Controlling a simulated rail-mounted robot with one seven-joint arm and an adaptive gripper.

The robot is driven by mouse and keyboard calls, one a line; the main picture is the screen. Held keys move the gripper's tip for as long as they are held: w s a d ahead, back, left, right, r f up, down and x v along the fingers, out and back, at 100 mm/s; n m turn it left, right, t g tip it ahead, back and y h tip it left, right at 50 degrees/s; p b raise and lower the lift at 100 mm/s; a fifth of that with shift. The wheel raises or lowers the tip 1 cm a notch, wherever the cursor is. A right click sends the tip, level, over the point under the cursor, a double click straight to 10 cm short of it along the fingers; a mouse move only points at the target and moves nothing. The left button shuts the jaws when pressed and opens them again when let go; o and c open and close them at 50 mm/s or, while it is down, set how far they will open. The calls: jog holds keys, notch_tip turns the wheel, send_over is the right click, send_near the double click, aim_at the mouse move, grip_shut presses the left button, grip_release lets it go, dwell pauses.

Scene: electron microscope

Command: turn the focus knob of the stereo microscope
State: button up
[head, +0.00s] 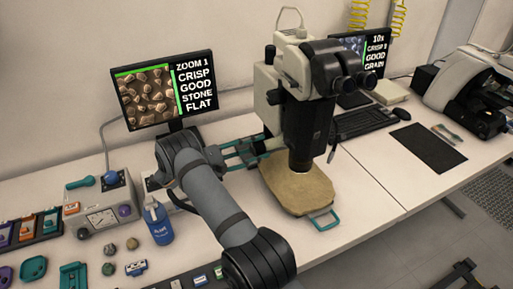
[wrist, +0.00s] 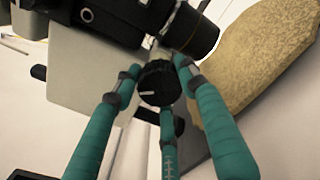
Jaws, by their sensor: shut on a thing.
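The stereo microscope (head: 301,118), pale with a black tube and eyepieces, stands at the back middle of the bench. A tan stage plate (head: 300,187) lies under its lens; it also shows in the wrist view (wrist: 262,50). The focus knob (wrist: 160,84) is black with a white line on its face, on the side of the microscope. My gripper (wrist: 160,74) has teal fingers around the knob and is shut on it. In the head view my gripper (head: 254,147) reaches the microscope's left side, and the knob is hidden there.
A monitor (head: 150,92) left of the microscope reads "ZOOM 1 CRISP GOOD STONE FLAT". A blue bottle (head: 158,222) stands close to my arm. A grey control box (head: 106,205) and small parts lie left.

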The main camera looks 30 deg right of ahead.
jog(key=shift+n, duration=0.4)
jog(key=o, duration=1.2)
jog(key=shift+c, duration=0.2)
jog(key=shift+a, duration=0.1)
jog(key=a, duration=1.1)
jog(key=shift+w+a, duration=0.25)
jog(key=shift+a, duration=0.15)
